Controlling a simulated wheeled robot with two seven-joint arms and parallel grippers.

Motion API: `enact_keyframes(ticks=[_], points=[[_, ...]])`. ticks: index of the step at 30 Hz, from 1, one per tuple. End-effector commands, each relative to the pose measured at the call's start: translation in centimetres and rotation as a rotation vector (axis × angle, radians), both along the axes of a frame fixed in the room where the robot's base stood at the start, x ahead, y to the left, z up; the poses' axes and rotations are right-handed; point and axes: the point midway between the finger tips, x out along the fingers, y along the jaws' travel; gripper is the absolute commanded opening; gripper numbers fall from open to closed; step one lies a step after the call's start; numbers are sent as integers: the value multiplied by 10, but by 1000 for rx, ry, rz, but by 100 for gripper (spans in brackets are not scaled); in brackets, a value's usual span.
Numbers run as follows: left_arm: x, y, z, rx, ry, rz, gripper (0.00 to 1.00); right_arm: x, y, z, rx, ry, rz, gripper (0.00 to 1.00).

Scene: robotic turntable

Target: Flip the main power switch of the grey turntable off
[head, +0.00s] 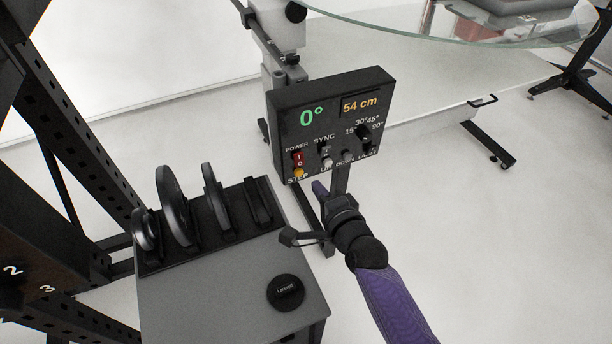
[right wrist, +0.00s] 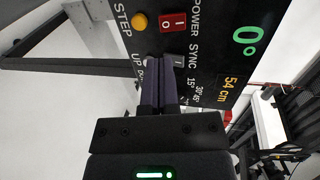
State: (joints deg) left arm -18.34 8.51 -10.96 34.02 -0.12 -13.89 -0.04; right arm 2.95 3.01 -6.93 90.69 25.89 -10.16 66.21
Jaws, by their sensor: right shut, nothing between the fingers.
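The black control box (head: 330,125) faces me on a post, showing a green 0° and an orange 54 cm. Its red power rocker switch (head: 297,159), marked I and 0, sits at the lower left above the yellow STEP button (head: 298,173). In the right wrist view the power switch (right wrist: 172,22) lies beyond the fingertips, with the STEP button (right wrist: 139,21) beside it. My right gripper (head: 320,188) is shut and empty, low in front of the box; in the right wrist view its purple fingers (right wrist: 158,70) overlap the UP and SYNC area. Contact cannot be told. My left gripper is out of view.
The glass disc (head: 450,25) spreads across the upper right. A grey cabinet (head: 230,275) with black discs in a rack (head: 175,205) and a round black cap (head: 286,292) stands left of my right arm. A black perforated frame (head: 75,130) rises at far left.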

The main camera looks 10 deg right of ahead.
Motion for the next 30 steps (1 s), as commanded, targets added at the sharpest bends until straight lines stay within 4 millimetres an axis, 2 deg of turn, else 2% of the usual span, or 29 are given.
enact_keyframes(ticks=[1,6,11,23,25,27,30], points=[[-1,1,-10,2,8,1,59,11,2,-8,1,0,0,0],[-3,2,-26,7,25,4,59,41,8,-14,1,1,0,0],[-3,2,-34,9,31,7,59,58,11,-16,-1,2,-1,0],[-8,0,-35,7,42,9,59,63,12,-14,0,0,-1,0],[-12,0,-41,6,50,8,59,64,12,-18,2,-14,0,0],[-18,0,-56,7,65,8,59,68,13,-27,9,-56,1,0],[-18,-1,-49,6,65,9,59,68,13,-16,11,-63,0,0]])
